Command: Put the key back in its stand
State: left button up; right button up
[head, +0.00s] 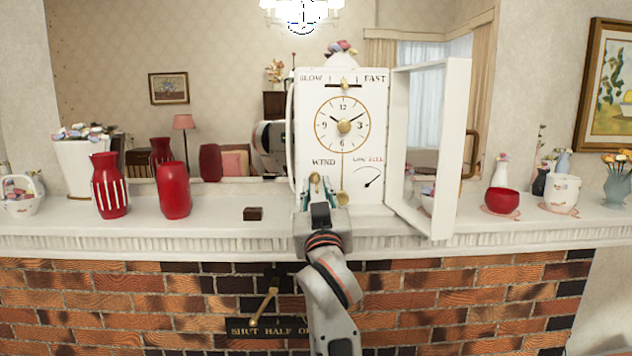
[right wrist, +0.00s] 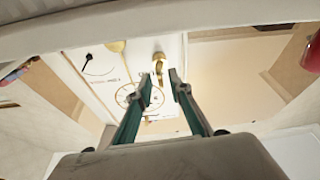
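A white clock (head: 343,150) stands on the mantel with its glass door (head: 457,150) swung open to the right. A brass key (head: 316,180) is at the WIND spot on the clock's face; it also shows in the right wrist view (right wrist: 159,66). My right gripper (head: 318,192) is in front of the clock at the key. In the right wrist view its fingers (right wrist: 160,80) are apart, with the key showing in the gap between the tips; no contact is visible. A small dark brown block (head: 253,214), possibly the stand, sits on the mantel left of the clock. My left gripper is out of view.
Two red vases (head: 174,190) stand on the mantel (head: 130,232) at left, beyond the brown block. A red bowl (head: 501,200) and a white pot (head: 562,192) stand at right. The mantel between block and clock is clear. A brass lever (head: 264,304) is on the brick front below.

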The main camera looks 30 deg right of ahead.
jog(key=shift+f, duration=0.4)
grip_shut()
